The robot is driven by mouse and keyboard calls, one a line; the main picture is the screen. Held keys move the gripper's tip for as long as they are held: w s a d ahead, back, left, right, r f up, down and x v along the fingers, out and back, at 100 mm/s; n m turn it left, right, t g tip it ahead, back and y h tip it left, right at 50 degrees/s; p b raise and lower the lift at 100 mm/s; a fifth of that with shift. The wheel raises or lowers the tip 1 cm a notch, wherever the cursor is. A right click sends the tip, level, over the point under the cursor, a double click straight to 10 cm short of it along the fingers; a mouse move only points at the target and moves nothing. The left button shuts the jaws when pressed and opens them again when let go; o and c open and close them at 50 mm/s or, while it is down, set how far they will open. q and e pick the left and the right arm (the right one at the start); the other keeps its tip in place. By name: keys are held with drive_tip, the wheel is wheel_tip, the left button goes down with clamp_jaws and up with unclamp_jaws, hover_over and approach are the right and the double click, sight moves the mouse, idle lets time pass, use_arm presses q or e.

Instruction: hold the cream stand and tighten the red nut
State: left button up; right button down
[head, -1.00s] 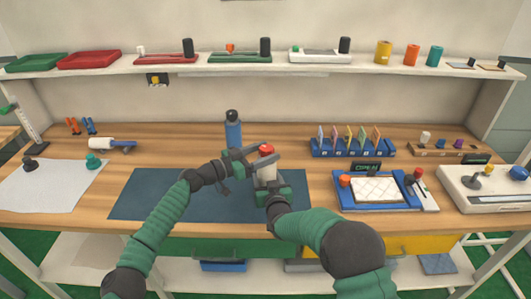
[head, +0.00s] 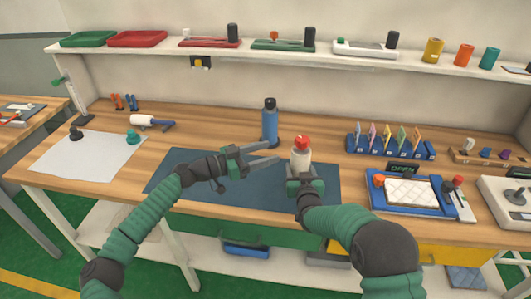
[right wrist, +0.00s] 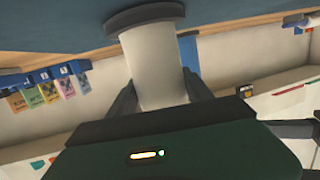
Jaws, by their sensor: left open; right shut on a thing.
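The cream stand (head: 301,158) stands upright on the dark blue mat, with the red nut (head: 302,142) on its top. My right gripper (head: 303,176) is shut on the stand from the front. In the right wrist view the cream stand (right wrist: 155,65) sits between the two fingers (right wrist: 163,95), with its dark round base at the top of the picture. The nut is hidden there. My left gripper (head: 276,152) is open and empty, just left of the stand. Its fingers point right towards the stand, with a small gap to the nut.
A blue bottle (head: 270,122) stands close behind my left gripper. The dark blue mat (head: 255,198) is otherwise mostly clear. A blue tray (head: 375,200) with a white pad and a blue card rack (head: 390,153) are to the right. A white sheet (head: 85,155) lies at left.

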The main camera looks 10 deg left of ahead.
drive_tip(key=shift+c, duration=1.8)
unclamp_jaws()
